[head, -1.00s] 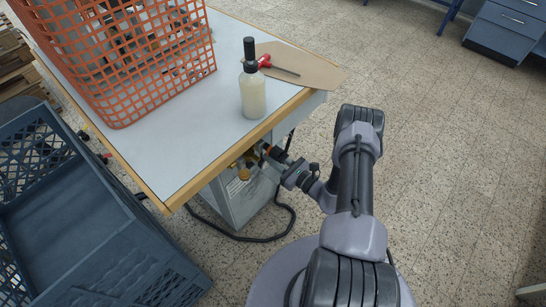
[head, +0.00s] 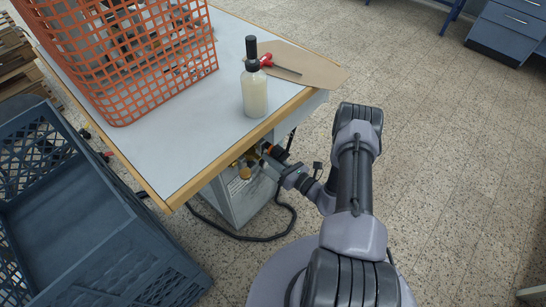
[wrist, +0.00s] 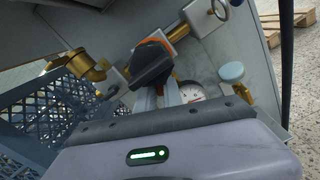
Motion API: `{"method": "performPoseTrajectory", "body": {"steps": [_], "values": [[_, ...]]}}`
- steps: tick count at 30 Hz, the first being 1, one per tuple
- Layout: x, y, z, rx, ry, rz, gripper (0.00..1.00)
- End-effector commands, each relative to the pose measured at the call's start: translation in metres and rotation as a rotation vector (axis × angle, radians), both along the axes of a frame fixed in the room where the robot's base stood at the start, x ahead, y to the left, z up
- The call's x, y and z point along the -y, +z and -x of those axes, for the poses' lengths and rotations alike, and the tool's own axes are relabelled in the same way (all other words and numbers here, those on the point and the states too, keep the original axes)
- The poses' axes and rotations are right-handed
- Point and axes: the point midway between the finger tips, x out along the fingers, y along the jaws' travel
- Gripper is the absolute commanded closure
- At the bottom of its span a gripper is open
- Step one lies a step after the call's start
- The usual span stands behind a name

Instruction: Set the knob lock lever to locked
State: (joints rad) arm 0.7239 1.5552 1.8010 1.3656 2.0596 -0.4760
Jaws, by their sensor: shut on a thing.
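A dark, blocky lever (wrist: 152,66) with an orange part (wrist: 158,43) behind it, which I take to be the knob lock lever, is on the grey machine panel in the wrist view. My gripper (wrist: 160,94) is shut on the near end of this dark piece, with its pale fingers reaching up from below. The lever's label or marked positions cannot be read. In the head view, my gripper (head: 263,168) is at the machine's side below the table edge, and its contact is too small to see well.
Brass fittings (wrist: 88,66), a white-faced gauge (wrist: 191,92) and a pale round cap (wrist: 231,72) sit close around the gripper. A table (head: 180,150) holding an orange basket (head: 125,85) and a bottle (head: 254,92) overhangs the machine. A blue crate (head: 75,235) stands left.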

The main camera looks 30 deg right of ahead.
Motion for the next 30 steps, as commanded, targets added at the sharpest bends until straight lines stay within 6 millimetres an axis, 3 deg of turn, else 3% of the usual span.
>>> {"method": "performPoseTrajectory", "body": {"steps": [18,30], "values": [[-0.015,0.013,0.006,-0.191,0.000,-0.523,1.00],[-0.019,0.021,0.007,-0.264,0.000,-0.728,1.00]]}}
